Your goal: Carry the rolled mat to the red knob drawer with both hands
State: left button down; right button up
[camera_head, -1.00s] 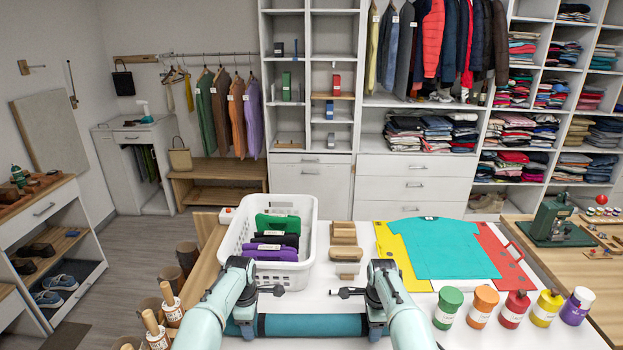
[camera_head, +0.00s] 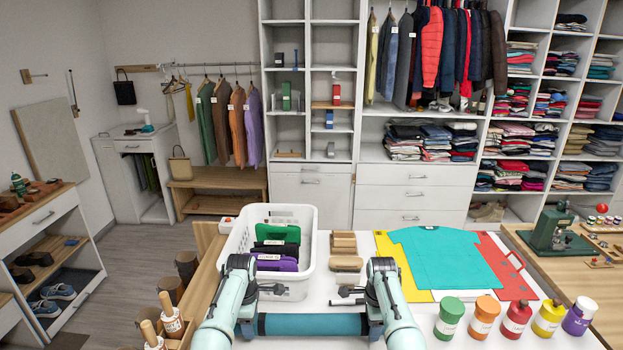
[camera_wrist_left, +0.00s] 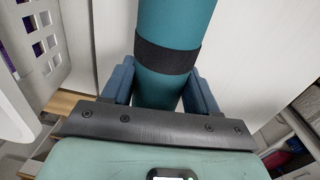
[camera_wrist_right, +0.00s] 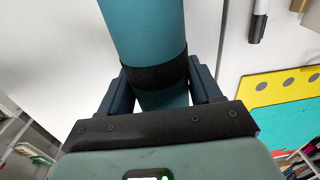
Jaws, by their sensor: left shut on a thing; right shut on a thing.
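The rolled mat (camera_head: 308,324) is teal with dark bands and lies crosswise, low in the head view. My left gripper (camera_head: 247,327) is shut on its left part. My right gripper (camera_head: 374,327) is shut on its right part. In the left wrist view the mat (camera_wrist_left: 176,25) runs between the blue fingers, with a black band just beyond them. The right wrist view shows the same hold on the mat (camera_wrist_right: 143,30). The mat appears roughly level in front of the white table. I cannot make out a drawer with a red knob.
A white basket (camera_head: 228,252) with folded clothes stands on the white table (camera_head: 420,312). Coloured bottles (camera_head: 484,317) stand at its right front. Floor (camera_head: 130,270) is open at left.

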pick_arm(q)
jog(key=shift+w+r, duration=0.1)
jog(key=shift+r, duration=0.25)
pick_arm(e)
jog(key=shift+r, duration=0.35)
